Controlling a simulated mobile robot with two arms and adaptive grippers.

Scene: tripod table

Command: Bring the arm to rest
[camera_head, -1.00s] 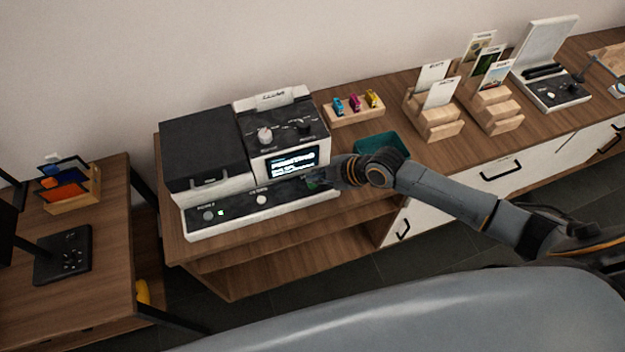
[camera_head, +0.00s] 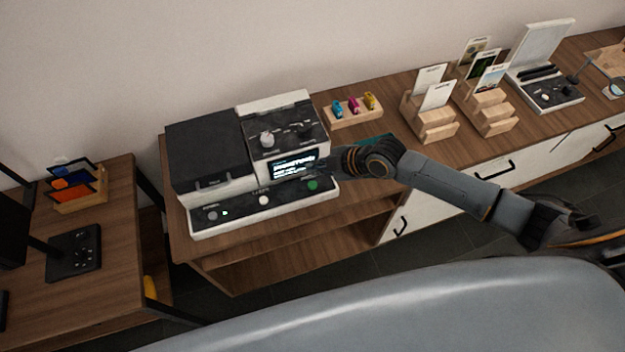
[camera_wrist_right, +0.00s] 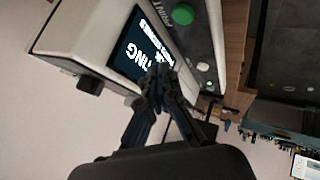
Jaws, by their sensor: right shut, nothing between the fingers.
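My right gripper (camera_head: 330,163) is at the right front of a black and white printing machine (camera_head: 208,150), beside its lit screen (camera_head: 293,165). In the right wrist view the gripper (camera_wrist_right: 158,75) is shut and empty, with its fingertips in front of the screen (camera_wrist_right: 135,50). A green button (camera_head: 313,184) on the machine's front panel is uncovered, and it also shows in the right wrist view (camera_wrist_right: 182,14). I cannot tell whether the fingertips touch the machine. My left gripper is not in view.
A teal tray (camera_head: 378,141) sits behind my right wrist, mostly hidden. A wooden holder (camera_head: 352,117) with small coloured items and wooden card stands (camera_head: 430,118) stand along the back. A side table (camera_head: 110,255) is at the left. Floor shows in front of the cabinet.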

